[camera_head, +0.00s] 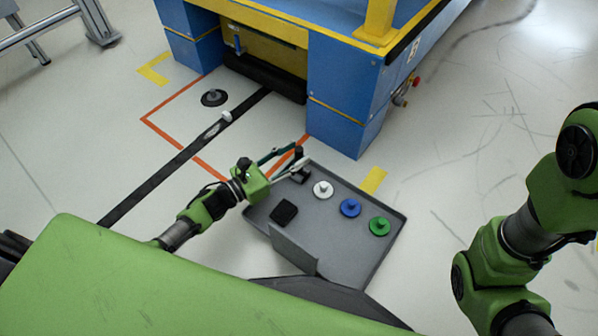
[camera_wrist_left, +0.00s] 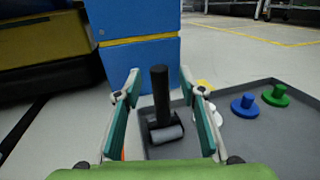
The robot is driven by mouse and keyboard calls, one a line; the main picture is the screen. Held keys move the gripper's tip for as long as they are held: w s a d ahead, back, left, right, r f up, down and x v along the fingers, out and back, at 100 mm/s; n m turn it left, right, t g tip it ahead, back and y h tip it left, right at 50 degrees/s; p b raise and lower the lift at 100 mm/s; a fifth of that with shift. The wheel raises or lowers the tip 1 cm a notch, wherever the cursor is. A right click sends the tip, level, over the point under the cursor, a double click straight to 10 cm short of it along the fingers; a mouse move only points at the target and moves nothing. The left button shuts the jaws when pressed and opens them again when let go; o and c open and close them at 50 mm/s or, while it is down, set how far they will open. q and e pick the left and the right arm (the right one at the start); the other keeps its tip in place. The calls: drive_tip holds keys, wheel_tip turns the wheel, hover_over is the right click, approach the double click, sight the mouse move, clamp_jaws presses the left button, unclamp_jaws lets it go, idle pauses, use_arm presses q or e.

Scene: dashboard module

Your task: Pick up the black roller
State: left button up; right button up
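The black roller stands in the grey tray (camera_head: 345,238) near its far left corner, with its dark handle upright. In the left wrist view the black roller (camera_wrist_left: 160,95) shows its tall handle above a pale grey cylinder at the base. My left gripper (camera_wrist_left: 158,78) is open, with one finger on each side of the handle and visible gaps to both. In the head view the left gripper (camera_head: 300,153) reaches over the tray's far left corner and partly covers the roller. My right arm shows at the right edge, but its gripper is out of view.
The tray also holds a black block (camera_head: 284,212) and white (camera_head: 322,189), blue (camera_head: 350,207) and green (camera_head: 380,226) knobbed discs. A blue machine leg (camera_head: 345,110) stands just behind the tray. A black disc (camera_head: 214,98) lies on the floor at left.

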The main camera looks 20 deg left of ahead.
use_arm(q)
drive_tip(key=shift+x, duration=1.15)
clamp_jaws()
